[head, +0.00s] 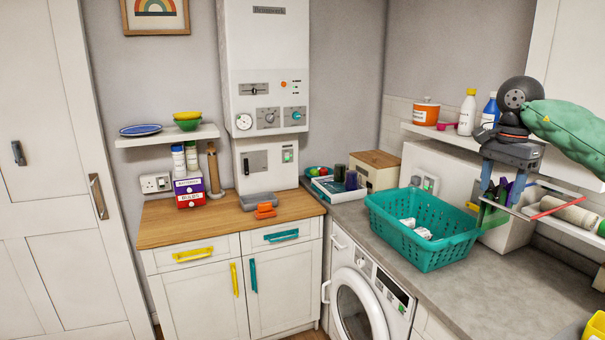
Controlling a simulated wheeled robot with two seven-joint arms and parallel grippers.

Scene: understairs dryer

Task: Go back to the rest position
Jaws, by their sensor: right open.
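My right gripper (500,191) is at the right of the head view, pointing down, with its fingers apart and nothing between them. It hangs in front of the right-hand wall shelf, above the grey counter and to the right of the teal basket (453,254). The basket holds a few white items (415,227). My right arm, in a green cover, comes in from the right edge. My left gripper is not in view.
The grey counter (500,290) is clear in front of the basket. A washing machine (372,290) stands below it. A wall shelf (470,142) holds bottles and an orange pot. A wooden worktop (165,226) with boxes and an orange-grey item stands left.

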